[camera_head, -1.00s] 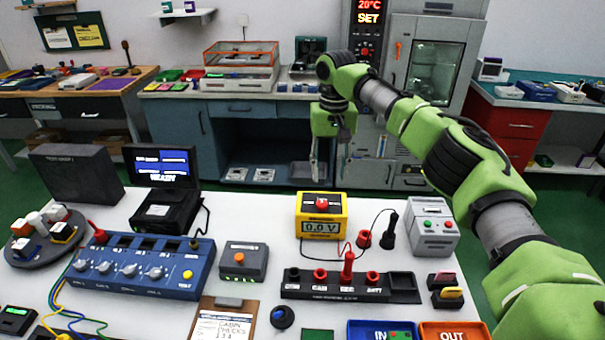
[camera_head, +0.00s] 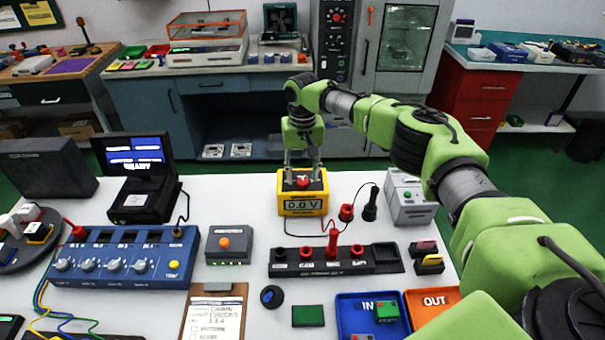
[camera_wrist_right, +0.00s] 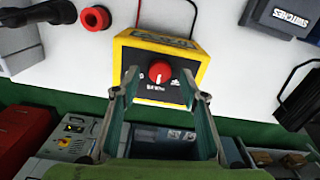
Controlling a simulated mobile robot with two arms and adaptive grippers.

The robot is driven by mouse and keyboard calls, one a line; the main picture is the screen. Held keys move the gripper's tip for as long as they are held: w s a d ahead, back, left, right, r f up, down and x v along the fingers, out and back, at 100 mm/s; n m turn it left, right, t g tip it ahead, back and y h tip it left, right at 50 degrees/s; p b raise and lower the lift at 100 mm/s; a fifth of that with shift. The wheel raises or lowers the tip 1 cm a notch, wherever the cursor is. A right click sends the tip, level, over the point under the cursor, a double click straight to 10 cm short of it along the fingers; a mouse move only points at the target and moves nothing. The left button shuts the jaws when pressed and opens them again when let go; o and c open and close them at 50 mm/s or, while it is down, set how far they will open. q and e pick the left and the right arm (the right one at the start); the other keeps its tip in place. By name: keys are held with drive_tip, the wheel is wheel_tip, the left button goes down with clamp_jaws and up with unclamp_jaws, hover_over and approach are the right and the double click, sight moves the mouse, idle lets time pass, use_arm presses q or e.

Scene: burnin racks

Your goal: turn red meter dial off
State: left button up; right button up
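The yellow meter (camera_head: 303,203) stands near the back edge of the white table, its display reading 0.0 V. Its red dial (camera_head: 303,181) is on top; in the right wrist view the dial (camera_wrist_right: 160,72) has a white pointer mark, with small labels around it too small to read. My right gripper (camera_head: 302,171) is directly above the meter, pointing down. In the right wrist view the right gripper (camera_wrist_right: 160,90) is open, its fingers apart on either side of the dial. I cannot tell whether they touch the meter. My left gripper is not in view.
A red plug (camera_head: 346,212) and a black probe (camera_head: 370,206) stand right of the meter, with leads. A grey box (camera_head: 408,203) is further right. A black socket strip (camera_head: 320,268) lies in front. Bare white table lies left of the meter.

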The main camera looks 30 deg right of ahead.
drive_tip(key=shift+f, duration=0.8)
drive_tip(key=c, duration=1.1)
drive_tip(key=shift+c, duration=0.2)
